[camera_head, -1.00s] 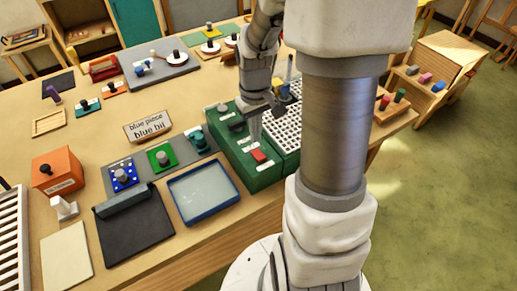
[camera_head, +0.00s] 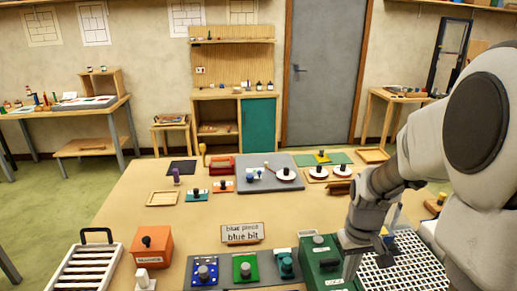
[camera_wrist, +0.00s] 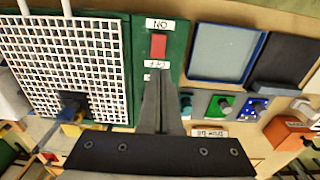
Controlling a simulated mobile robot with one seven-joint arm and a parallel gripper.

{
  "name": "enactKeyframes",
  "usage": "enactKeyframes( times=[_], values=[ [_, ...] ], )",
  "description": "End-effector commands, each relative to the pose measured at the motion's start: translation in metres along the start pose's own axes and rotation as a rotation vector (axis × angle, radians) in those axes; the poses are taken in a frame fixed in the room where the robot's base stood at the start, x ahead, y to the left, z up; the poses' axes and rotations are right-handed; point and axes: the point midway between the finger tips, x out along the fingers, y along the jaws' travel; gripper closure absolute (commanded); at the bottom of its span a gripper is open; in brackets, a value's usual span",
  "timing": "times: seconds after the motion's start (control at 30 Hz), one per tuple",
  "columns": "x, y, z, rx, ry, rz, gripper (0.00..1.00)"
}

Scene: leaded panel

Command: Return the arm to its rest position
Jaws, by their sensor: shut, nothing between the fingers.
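My gripper (camera_head: 350,268) is at the lower right of the head view, over the green box (camera_head: 316,247) at the near side of the table. In the wrist view its dark fingers (camera_wrist: 161,72) are closed together, with nothing between them. They point toward the red switch (camera_wrist: 158,45) on the green box; whether they touch the box I cannot tell. My arm is bent, reaching out and down over the table from the right.
A white grid (camera_head: 402,265) lies right of the green box. A sign reading "blue piece, blue bit" (camera_head: 242,233), an orange box (camera_head: 152,246) and a white slatted rack (camera_head: 87,268) stand left. A grey board (camera_head: 268,182) lies further back. The table's middle is mostly clear.

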Motion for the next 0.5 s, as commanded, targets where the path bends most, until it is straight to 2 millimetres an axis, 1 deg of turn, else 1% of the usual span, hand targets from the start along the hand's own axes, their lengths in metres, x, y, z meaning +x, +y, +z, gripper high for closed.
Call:
enactKeyframes(
  times=[0.03, 0.2, 0.4, 0.5],
  values=[
    [-0.013, -0.006, 0.001, -0.004, 0.023, 0.011, 1.00],
    [-0.059, -0.028, 0.015, 0.003, 0.110, 0.042, 1.00],
    [-0.104, -0.054, 0.040, 0.014, 0.221, 0.055, 1.00],
    [-0.123, -0.067, 0.056, 0.020, 0.276, 0.051, 1.00]
  ],
)
